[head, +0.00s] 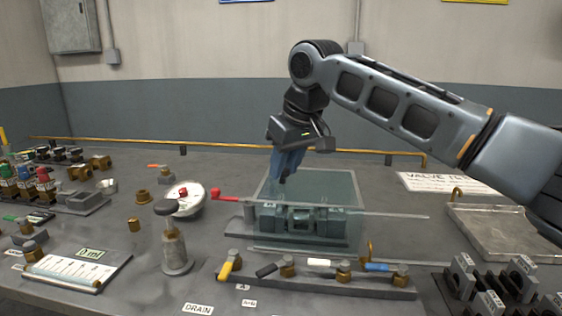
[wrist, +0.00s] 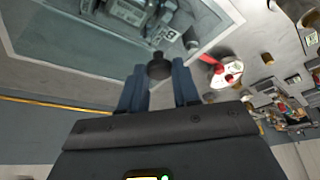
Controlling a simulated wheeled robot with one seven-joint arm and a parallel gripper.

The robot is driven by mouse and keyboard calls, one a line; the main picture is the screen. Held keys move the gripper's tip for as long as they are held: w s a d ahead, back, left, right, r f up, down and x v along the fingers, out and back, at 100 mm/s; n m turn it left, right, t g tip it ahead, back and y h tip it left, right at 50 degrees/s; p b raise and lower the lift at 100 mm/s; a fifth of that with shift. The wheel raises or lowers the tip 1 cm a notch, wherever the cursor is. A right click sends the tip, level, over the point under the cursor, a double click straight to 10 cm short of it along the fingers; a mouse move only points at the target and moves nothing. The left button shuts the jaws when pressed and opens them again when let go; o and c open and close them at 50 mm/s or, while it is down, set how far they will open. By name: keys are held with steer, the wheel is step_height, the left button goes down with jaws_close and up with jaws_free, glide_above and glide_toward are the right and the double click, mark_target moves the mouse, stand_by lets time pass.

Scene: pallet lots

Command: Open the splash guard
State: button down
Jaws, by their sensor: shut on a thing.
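The splash guard (head: 335,188) is a clear, tinted panel around a green clamp-like fixture (head: 312,219) in the middle of the bench. In the wrist view the guard's pale-edged pane (wrist: 75,72) fills the upper left, and the fixture (wrist: 128,12) shows through it. My gripper (head: 284,176) is at the guard's upper left side. In the wrist view my blue fingers (wrist: 159,80) are shut on a dark round knob (wrist: 158,67) at the pane's edge. In the head view the knob is hidden by the fingers. I cannot tell the guard's exact angle.
A rail of coloured-handle valves (head: 318,284) lies in front. A metal tray (head: 500,232) is at the right. The bench behind the guard is fairly clear up to a yellow rail (head: 240,146).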

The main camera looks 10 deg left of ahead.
steer(key=d+p, duration=0.7)
steer(key=d, duration=1.1)
steer(key=shift+s+d, duration=0.25)
steer(key=shift+s, duration=0.1)
steer(key=c, duration=0.8)
jaws_free()
steer(key=v, duration=0.7)
steer(key=shift+r, duration=0.3)
steer(key=shift+s+d+r, duration=0.1)
steer(key=shift+r, duration=0.05)
